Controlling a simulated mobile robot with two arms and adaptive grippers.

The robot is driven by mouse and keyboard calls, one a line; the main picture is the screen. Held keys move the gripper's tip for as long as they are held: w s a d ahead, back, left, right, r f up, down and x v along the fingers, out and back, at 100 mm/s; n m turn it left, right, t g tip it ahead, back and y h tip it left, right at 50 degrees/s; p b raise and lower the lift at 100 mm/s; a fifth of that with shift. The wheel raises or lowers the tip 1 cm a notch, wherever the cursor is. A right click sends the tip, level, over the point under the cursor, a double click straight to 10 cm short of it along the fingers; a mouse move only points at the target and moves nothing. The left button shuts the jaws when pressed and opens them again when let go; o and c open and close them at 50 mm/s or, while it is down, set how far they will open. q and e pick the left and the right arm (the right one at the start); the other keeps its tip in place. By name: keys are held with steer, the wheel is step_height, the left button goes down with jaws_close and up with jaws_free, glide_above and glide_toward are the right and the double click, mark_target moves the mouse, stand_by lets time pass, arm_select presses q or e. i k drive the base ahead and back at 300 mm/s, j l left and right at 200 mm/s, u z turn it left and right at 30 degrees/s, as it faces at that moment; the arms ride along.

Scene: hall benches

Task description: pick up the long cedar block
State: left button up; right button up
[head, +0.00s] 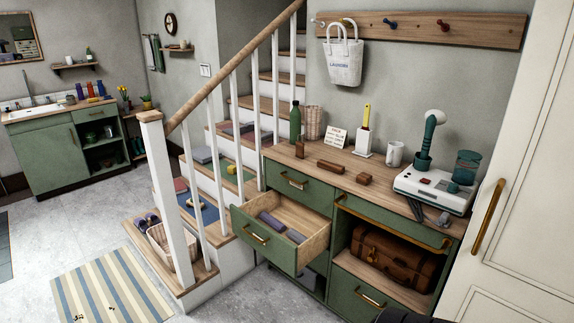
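A long reddish-brown block (330,167) lies flat on the wooden top of the green cabinet (290,158); its look fits the long cedar block. A shorter block (364,179) of similar colour lies to its right. A third brown block (299,149) stands upright to its left. Neither of my grippers can be made out in the head view. Only a dark edge shows at the bottom of the picture, and I cannot tell what it is.
A drawer (317,242) stands open with bluish-purple blocks inside. A green bottle (295,122), a small sign (334,137), a white holder (363,141), a mug (395,153) and a white device (432,190) share the top. Stairs rise behind; a door (515,180) stands right.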

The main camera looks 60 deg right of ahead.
mark_target(335, 167)
steer(key=i+l+z, duration=0.15)
steer(key=i+z, duration=0.6)
steer(key=i, duration=0.15)
steer(key=i+j+z, duration=0.2)
steer(key=i+z, duration=0.2)
steer(key=i+j+z, duration=0.35)
steer(key=i+l, duration=0.1)
steer(key=i, duration=0.05)
